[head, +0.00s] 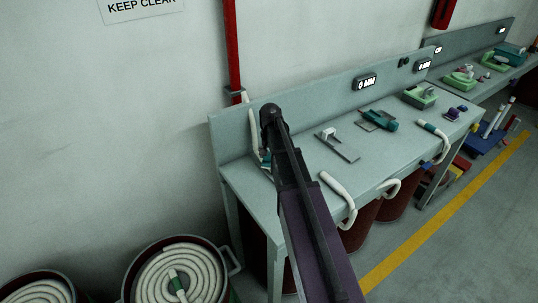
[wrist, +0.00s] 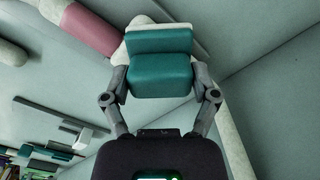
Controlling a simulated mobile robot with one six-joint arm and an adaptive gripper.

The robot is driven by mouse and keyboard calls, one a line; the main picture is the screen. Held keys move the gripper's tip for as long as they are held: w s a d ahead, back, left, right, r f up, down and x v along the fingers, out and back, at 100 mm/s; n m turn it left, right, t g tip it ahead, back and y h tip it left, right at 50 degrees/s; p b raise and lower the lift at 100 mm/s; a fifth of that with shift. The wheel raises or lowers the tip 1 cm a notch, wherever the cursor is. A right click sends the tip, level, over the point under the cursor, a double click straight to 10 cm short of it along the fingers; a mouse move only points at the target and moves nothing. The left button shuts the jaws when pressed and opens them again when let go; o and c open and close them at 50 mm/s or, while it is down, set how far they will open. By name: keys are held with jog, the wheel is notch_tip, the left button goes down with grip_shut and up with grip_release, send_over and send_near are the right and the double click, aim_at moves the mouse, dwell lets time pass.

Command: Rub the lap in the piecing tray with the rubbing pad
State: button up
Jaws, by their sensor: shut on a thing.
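My gripper (wrist: 161,92) is shut on a teal two-part block, seemingly the rubbing pad (wrist: 160,80), in the wrist view. In the head view my gripper end is at the left end of the bench, largely hidden behind my arm; a bit of teal shows there. Just behind the pad lies a pale rope-like strand, with a mauve band (wrist: 90,30) beside it at upper left. Whether the pad touches the strand I cannot tell. A flat grey plate (head: 347,151) with a white block lies to the right; no lap is clearly visible on it.
A second teal item (head: 378,120) and a green tray (head: 420,97) stand farther along the bench (head: 300,150). White strands hang over its front edge (head: 340,195). A backboard runs behind. Drums of coiled white strand (head: 180,277) stand on the floor at left.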

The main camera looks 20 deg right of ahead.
jog(key=shift+s, duration=0.15)
jog(key=shift+s+d, duration=0.25)
jog(key=shift+s, duration=0.6)
jog(key=shift+s+d, duration=0.2)
jog(key=shift+s, duration=0.65)
jog(key=shift+r, duration=0.1)
jog(key=shift+r+p, duration=3)
jog(key=shift+p, duration=0.15)
notch_tip(320, 180, up, 3)
jog(key=p, duration=0.3)
jog(key=shift+f, duration=0.15)
